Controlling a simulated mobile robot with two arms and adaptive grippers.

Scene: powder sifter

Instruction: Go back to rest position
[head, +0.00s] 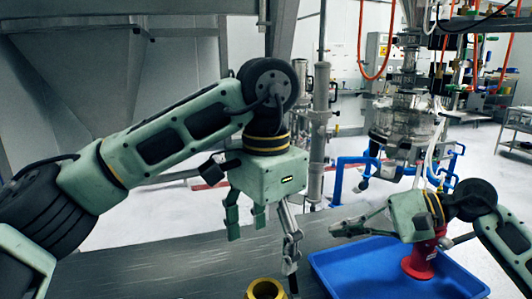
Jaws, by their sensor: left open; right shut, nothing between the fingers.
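My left gripper (262,228) hangs pointing down above the grey table, left of the blue tray. Its fingers are apart and I see nothing between them. My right gripper (338,231) points left above the blue tray (340,268). It is shut and empty. My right arm comes in from the right edge and partly hides the red object behind it.
A red object (417,265) with a round base stands in the blue tray. A yellow ring-shaped part (265,289) is at the bottom edge, cut off by the frame. The grey table (170,268) is bare on the left. Steel machinery and blue pipes stand behind.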

